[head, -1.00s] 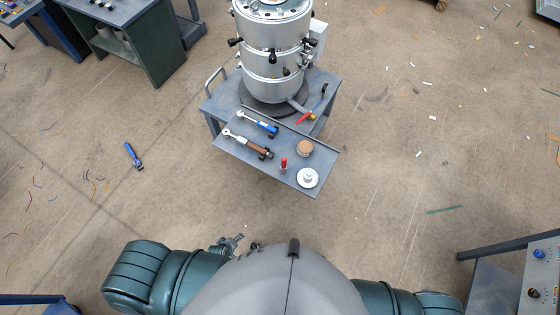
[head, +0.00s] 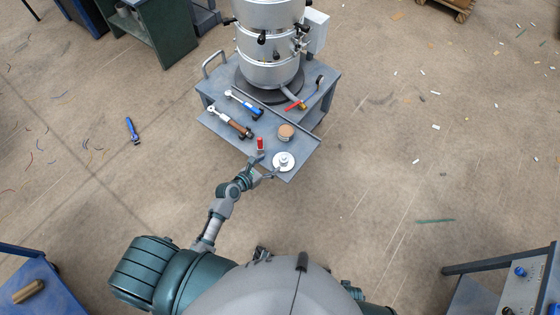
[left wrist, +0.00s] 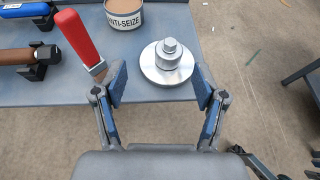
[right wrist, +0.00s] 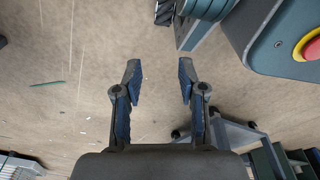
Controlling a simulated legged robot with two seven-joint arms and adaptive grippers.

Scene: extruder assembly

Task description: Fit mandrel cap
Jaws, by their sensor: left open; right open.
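The mandrel cap, a silvery disc with a raised hub (head: 284,161), rests on the front right corner of the cart shelf. In the left wrist view the cap (left wrist: 167,62) lies just beyond and between my open fingertips. My left gripper (head: 264,172) is open and empty at the shelf's front edge, close to the cap; it also shows in the left wrist view (left wrist: 160,85). My right gripper (right wrist: 158,82) is open and empty over bare floor. The silver extruder column (head: 268,45) stands on the cart behind the shelf; its top is cut off in the head view.
A red-handled tool (left wrist: 77,38) stands just left of the cap, near my left finger. An anti-seize tin (left wrist: 124,14) is behind it. Wrenches (head: 232,121) lie on the shelf's left (head: 295,175).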

